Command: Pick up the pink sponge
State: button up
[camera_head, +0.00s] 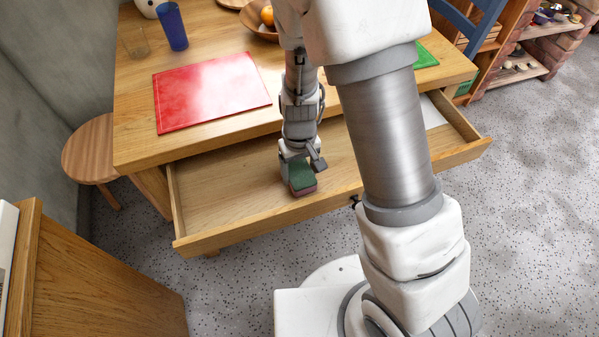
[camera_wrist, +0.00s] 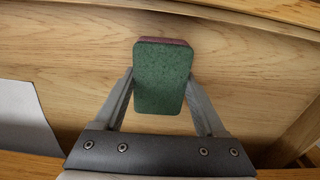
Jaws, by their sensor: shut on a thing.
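The sponge has a green top face and a pink underside. In the head view the pink sponge (camera_head: 302,178) is in the open drawer (camera_head: 225,195), near its front wall. In the wrist view the sponge (camera_wrist: 161,80) shows mostly its green face, with a pink edge at the top. My gripper (camera_head: 300,170) reaches down into the drawer, its two fingers (camera_wrist: 162,88) on either side of the sponge and shut on it. I cannot tell whether the sponge touches the drawer floor.
A red mat (camera_head: 210,90), a blue cup (camera_head: 172,26), a glass (camera_head: 136,42) and a bowl with an orange (camera_head: 267,15) are on the table above the drawer. A white flat thing (camera_wrist: 22,115) lies in the drawer. A round stool (camera_head: 88,150) stands at left.

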aim_at(299, 172)
notch_tip(299, 172, up, 4)
jog(key=shift+f+p, duration=0.2)
jog(key=shift+p, duration=0.55)
jog(key=s+d+r, duration=0.1)
jog(key=d+r, duration=0.1)
jog(key=d, duration=0.1)
jog(key=s+d+r+p, duration=0.1)
jog(key=s+d+r, duration=0.1)
jog(key=d, duration=0.2)
jog(key=s+d+r+p, duration=0.1)
jog(key=s+d+r, duration=0.1)
jog(key=d, duration=0.1)
jog(key=shift+s+d+r, duration=0.1)
jog(key=shift+d, duration=0.15)
